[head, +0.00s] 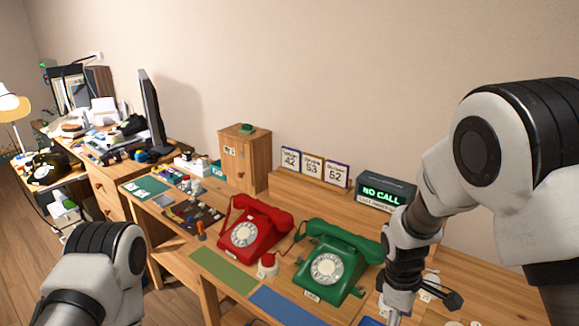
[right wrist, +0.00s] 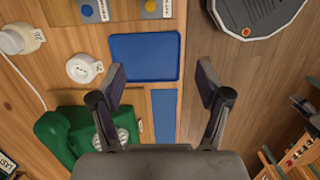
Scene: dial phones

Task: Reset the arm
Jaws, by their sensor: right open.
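My right arm (head: 430,190) comes in from the right in the head view and reaches down over the desk, beside the green phone (head: 332,262). In the right wrist view my right gripper (right wrist: 160,88) is open and empty, its fingers apart above the desk. A blue tray (right wrist: 145,56) lies beyond and between the fingertips. The green phone also shows in this view (right wrist: 68,138), left of the gripper and partly behind a finger. My left arm (head: 95,275) shows at the lower left of the head view; its gripper is out of the picture.
A red phone (head: 252,230) stands left of the green one, with a red-topped button (head: 267,265) between them. A green mat (head: 222,270) and a blue mat (head: 285,307) lie in front. Behind are a wooden cabinet (head: 245,160), number cards (head: 312,167) and a "NO CALL" display (head: 384,193).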

